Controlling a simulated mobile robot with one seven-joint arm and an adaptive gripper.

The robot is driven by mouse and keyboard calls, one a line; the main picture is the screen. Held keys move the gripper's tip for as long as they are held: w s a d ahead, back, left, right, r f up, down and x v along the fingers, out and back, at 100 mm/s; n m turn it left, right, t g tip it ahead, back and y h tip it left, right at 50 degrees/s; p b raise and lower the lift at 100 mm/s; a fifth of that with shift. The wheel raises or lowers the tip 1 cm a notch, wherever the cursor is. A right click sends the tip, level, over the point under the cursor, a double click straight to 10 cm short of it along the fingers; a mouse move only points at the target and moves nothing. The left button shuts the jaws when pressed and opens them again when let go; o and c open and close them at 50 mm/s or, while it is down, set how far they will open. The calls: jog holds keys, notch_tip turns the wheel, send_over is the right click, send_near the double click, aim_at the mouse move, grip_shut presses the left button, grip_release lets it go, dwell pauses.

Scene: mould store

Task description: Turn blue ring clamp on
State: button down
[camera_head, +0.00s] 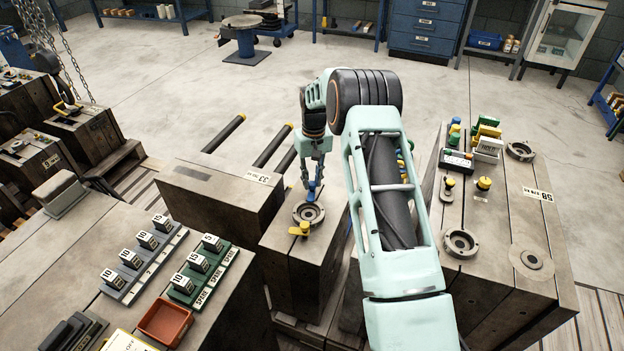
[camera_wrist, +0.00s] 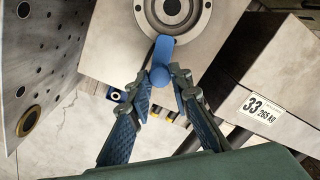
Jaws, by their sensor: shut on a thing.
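The blue ring clamp (camera_wrist: 161,58) shows in the wrist view as a blue lever with a rounded end. Its upper end overlaps the lower edge of a grey locating ring (camera_wrist: 205,20). My gripper (camera_wrist: 161,80) is shut on the lever's lower end, one finger on each side. In the head view my gripper (camera_head: 313,184) reaches down to the far side of the same ring (camera_head: 308,214) on a steel mould block. A yellow clamp (camera_head: 300,229) sits at the ring's near side. The clamp's pivot is hard to make out.
A mould block labelled 33 (camera_head: 222,190) stands left of the ring's block. Another block (camera_head: 505,285) on the right bears rings, clamps and small boxes. A bench at front left holds numbered weights and an orange tray (camera_head: 166,322). Open floor lies behind.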

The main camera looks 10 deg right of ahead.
aim_at(313, 182)
jog(key=shift+w, duration=0.1)
jog(key=c, duration=1.7)
grip_release()
jog(key=shift+c, duration=0.2)
jog(key=shift+r, duration=0.1)
notch_tip(313, 182, up, 12)
jog(key=shift+d, duration=0.15)
